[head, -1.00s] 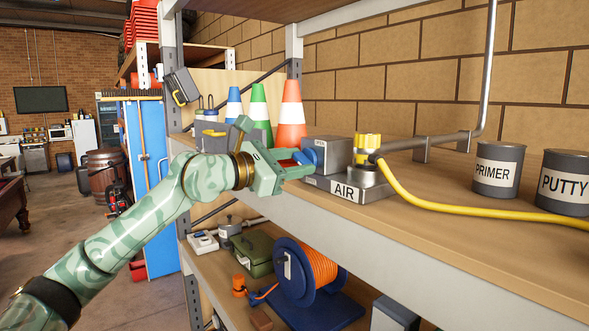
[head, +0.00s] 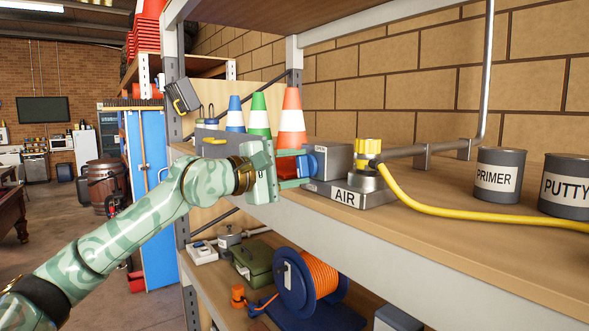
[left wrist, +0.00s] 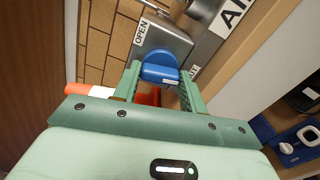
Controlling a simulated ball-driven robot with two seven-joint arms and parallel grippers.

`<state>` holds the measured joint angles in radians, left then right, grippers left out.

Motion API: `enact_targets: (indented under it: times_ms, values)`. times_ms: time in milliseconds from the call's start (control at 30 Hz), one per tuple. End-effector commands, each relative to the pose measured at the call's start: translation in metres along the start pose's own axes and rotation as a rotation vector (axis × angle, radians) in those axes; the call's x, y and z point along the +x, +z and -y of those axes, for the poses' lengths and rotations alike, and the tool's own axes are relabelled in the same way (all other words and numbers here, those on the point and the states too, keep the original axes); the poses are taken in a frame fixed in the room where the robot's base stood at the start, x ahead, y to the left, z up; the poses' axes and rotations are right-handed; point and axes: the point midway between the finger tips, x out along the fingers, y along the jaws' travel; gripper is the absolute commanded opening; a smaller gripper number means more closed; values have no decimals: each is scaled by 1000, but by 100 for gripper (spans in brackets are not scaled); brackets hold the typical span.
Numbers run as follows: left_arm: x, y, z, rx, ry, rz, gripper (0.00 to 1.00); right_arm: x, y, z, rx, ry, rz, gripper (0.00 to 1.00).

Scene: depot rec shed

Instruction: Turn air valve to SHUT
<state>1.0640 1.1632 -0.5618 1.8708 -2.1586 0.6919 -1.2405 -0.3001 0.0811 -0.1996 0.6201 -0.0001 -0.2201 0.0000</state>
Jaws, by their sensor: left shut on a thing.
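The air valve is a grey box (head: 335,160) on a base with an AIR label (head: 346,197), on the shelf. Its blue knob (head: 308,163) faces left; the knob also shows in the left wrist view (left wrist: 160,72). My left gripper (head: 298,168) is shut on the blue knob, with one finger on each side of it. In the left wrist view an OPEN label (left wrist: 141,32) is up and left of the knob. A label reading "UT" (left wrist: 194,72), partly hidden by a finger, is right of it. My right gripper is not in view.
A yellow fitting and hose (head: 430,208) run right from the valve. Traffic cones (head: 292,122) stand close behind my gripper. Primer (head: 497,176) and putty (head: 567,185) tins stand at right. The shelf front between is clear. A hose reel (head: 295,285) sits below.

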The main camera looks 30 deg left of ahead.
Motion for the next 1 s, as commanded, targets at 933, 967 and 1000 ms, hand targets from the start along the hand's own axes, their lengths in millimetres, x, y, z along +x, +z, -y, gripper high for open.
enact_targets:
  times_ms: [933, 967, 1000]
  values:
    - [0, 0, 2, 218, -4, 1, 19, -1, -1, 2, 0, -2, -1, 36]
    - [0, 0, 2, 218, -4, 1, 19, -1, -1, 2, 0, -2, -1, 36]
    - [0, 0, 2, 218, -4, 1, 50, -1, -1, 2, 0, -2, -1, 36]
